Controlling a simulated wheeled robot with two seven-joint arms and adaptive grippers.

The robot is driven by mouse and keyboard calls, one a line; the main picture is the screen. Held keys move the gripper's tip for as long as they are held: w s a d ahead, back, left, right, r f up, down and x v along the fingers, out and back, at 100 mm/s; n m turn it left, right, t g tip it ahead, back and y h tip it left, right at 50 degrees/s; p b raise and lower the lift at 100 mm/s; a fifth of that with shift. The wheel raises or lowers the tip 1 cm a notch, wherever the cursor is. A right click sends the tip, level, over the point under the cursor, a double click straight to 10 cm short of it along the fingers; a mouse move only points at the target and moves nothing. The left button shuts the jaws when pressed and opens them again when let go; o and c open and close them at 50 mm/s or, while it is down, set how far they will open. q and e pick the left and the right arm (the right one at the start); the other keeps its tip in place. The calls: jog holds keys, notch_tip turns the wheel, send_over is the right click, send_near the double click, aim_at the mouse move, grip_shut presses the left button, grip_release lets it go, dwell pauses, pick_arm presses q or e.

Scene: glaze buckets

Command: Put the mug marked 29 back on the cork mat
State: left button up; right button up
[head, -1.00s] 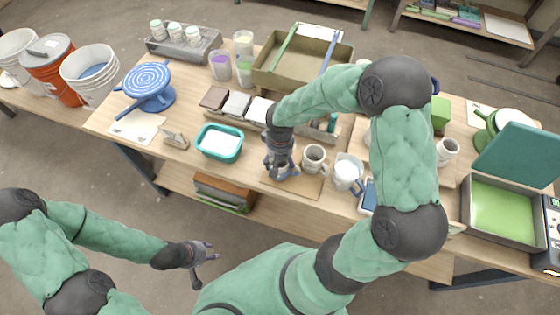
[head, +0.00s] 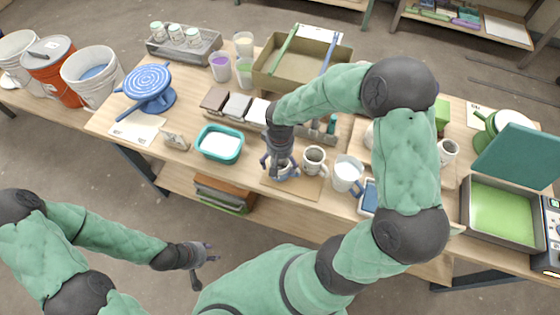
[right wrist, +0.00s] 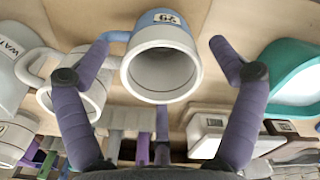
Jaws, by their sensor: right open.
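The mug marked 29 (right wrist: 162,62), blue and pale grey, shows in the right wrist view with its mouth toward the camera. In the head view the mug (head: 287,173) stands upright at the left part of the brown cork mat (head: 302,190), partly hidden by my right gripper. My right gripper (head: 281,166) is open just above and around the mug. In the right wrist view its fingers (right wrist: 155,58) stand on either side of the mug with gaps. My left gripper (head: 206,263) is open and empty, off the table's front at lower left.
A grey mug (head: 314,158) stands close right of the mug, with a white jug (head: 347,173) beyond it. A teal tub (head: 220,144) is to the left, sample tiles (head: 237,106) behind. A tan tray (head: 302,60) stands at the back.

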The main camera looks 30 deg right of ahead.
notch_tip(320, 180, up, 11)
jog(key=p, duration=0.2)
jog(key=shift+f, duration=0.1)
